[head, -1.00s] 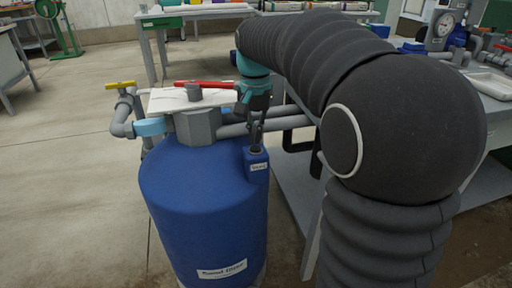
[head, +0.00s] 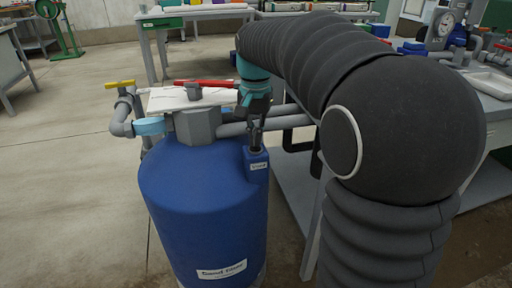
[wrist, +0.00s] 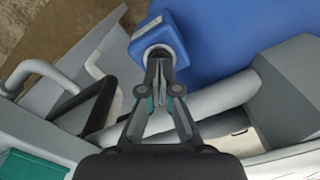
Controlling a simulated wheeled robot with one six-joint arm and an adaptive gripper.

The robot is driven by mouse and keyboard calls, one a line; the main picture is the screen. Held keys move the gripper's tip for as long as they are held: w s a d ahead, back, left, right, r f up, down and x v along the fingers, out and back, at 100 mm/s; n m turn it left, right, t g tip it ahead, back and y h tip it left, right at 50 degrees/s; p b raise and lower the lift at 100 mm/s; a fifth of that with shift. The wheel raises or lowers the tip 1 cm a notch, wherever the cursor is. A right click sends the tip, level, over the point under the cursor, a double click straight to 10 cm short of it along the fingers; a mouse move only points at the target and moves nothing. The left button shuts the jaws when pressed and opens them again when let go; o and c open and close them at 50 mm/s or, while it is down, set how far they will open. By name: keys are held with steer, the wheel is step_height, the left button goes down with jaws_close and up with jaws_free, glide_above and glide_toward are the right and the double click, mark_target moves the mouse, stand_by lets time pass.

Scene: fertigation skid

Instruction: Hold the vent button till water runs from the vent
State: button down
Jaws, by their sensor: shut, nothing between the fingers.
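The blue sand filter tank (head: 205,215) stands upright in the head view. A small blue vent block (head: 257,168) with a white label sits at its upper right edge. The block also shows at the top of the wrist view (wrist: 172,28), with a pale round collar facing my gripper. My gripper (head: 255,148) points down onto the block. In the wrist view my gripper (wrist: 160,62) has its fingers together at the collar, with nothing between them. The fingertips hide the vent button, so I cannot tell if it is pressed. No running water is visible.
Grey pipes (head: 285,122) run right from the tank's grey head. A red handle (head: 205,83) lies close to my gripper, and a yellow-handled valve (head: 120,84) is on the left. A grey bench (head: 492,85) stands at right.

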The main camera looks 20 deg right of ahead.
steer(key=shift+f+b, duration=0.35)
steer(key=shift+f, duration=0.3)
steer(key=shift+r, duration=0.1)
stand_by(4.7)
step_height(320, 180, up, 4)
steer(key=p, duration=0.4)
steer(key=shift+r, duration=1.4)
